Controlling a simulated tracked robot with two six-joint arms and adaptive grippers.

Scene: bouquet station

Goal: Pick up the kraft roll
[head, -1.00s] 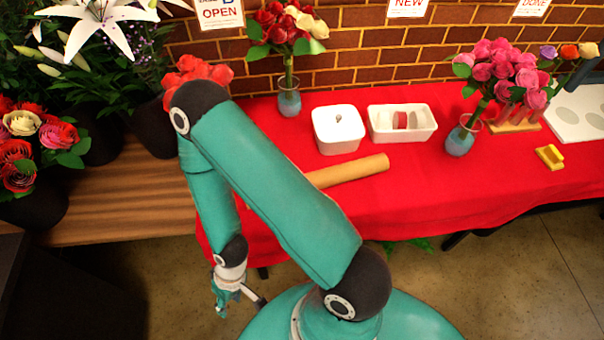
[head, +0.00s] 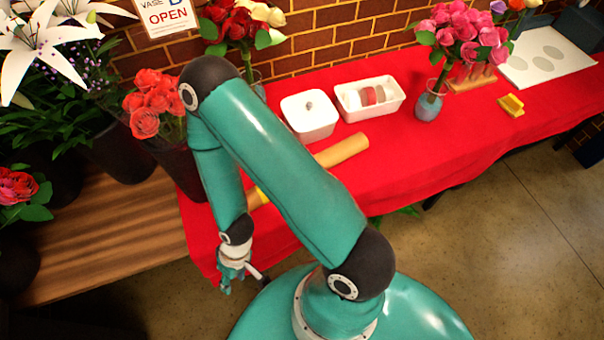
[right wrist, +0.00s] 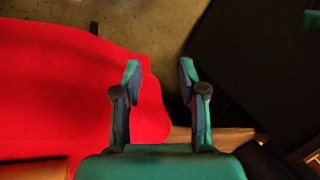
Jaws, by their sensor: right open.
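The kraft roll (head: 342,150) is a tan tube lying on the red tablecloth, in front of the white containers. My right upper arm hides its middle; a yellowish end (head: 258,197) shows on the arm's left. My right gripper (head: 229,277) hangs low at the table's front left edge, apart from the roll. In the right wrist view my right gripper (right wrist: 160,68) is open and empty, its fingers over the cloth's edge and the floor. A brown strip (right wrist: 32,171) at the bottom left there looks like the roll. My left gripper is not in view.
A lidded white box (head: 309,117) and an open white tray (head: 369,98) with spools stand behind the roll. A vase of pink roses (head: 430,104) is to the right. Red roses in a dark pot (head: 160,112) stand close to my arm's left. Cloth right of the roll is clear.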

